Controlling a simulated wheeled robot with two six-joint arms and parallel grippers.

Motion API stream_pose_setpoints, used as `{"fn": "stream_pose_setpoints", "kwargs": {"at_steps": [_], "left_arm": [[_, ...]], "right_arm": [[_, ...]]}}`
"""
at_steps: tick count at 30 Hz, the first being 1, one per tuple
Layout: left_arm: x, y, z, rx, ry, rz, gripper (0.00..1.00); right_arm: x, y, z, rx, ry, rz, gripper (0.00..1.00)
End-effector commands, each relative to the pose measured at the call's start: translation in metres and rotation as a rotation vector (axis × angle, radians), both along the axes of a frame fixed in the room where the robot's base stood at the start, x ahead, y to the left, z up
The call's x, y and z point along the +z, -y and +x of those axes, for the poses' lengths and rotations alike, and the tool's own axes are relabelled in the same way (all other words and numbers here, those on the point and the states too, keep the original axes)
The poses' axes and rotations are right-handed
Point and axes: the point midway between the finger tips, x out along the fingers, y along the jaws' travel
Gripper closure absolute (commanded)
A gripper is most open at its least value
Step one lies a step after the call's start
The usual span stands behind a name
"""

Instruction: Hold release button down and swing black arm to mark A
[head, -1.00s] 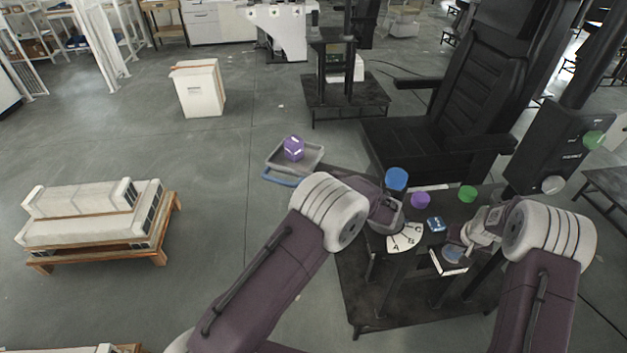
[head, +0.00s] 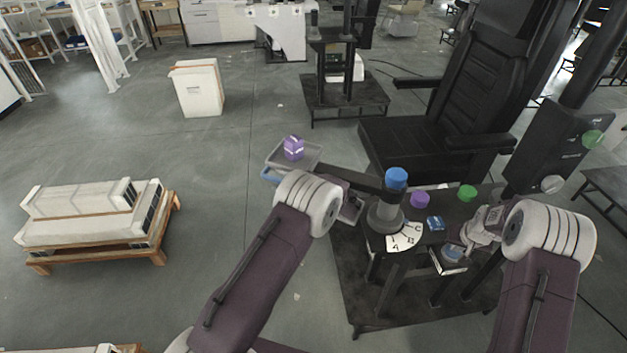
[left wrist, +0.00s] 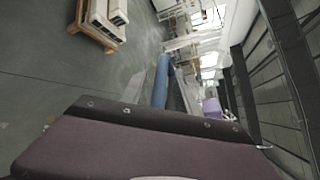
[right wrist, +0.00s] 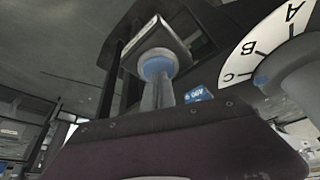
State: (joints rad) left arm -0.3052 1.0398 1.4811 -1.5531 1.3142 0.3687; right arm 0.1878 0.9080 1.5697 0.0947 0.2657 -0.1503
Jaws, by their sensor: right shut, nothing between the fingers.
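The black arm (head: 358,179) runs from a post with a blue cap (head: 396,178) out left to a grey tray holding a purple block (head: 293,148). Its blue handle (head: 270,175) is partly behind my left wrist in the head view. The left wrist view shows the blue handle (left wrist: 161,82) between the two fingers of my left gripper (left wrist: 159,72), which looks open. The white dial (head: 404,242) lettered A, B, C lies at the post's foot. My right gripper (right wrist: 157,88) is shut, its tips at the round blue button (right wrist: 158,65); whether the button is pressed down cannot be told.
A purple knob (head: 420,200), a green knob (head: 467,193) and a small blue label block (head: 436,223) are on the dark stand. A black chair (head: 440,140) stands behind. A pallet with pale boxes (head: 90,215) is at the left; the floor between is clear.

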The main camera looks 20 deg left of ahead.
Motion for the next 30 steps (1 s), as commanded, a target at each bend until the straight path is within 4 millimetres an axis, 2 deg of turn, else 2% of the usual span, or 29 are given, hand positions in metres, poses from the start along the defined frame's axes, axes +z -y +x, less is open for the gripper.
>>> {"fn": "stream_pose_setpoints", "kwargs": {"at_steps": [7, 11, 12, 30], "left_arm": [[-0.0002, -0.0009, 0.0006, -0.001, 0.000, 0.001, 0.62], [-0.0002, -0.0007, 0.0005, 0.000, 0.000, 0.000, 0.98], [-0.0002, -0.0007, 0.0005, 0.000, 0.000, 0.000, 1.00], [-0.0003, -0.0005, 0.0004, 0.000, 0.000, 0.000, 1.00]], "right_arm": [[-0.0012, -0.0006, -0.0009, 0.000, -0.003, 0.001, 1.00], [-0.0012, -0.0006, -0.0009, 0.000, -0.003, 0.001, 1.00], [-0.0012, -0.0006, -0.0009, 0.000, -0.003, 0.001, 1.00], [-0.0011, -0.0006, -0.0008, 0.000, -0.003, 0.001, 1.00]]}}
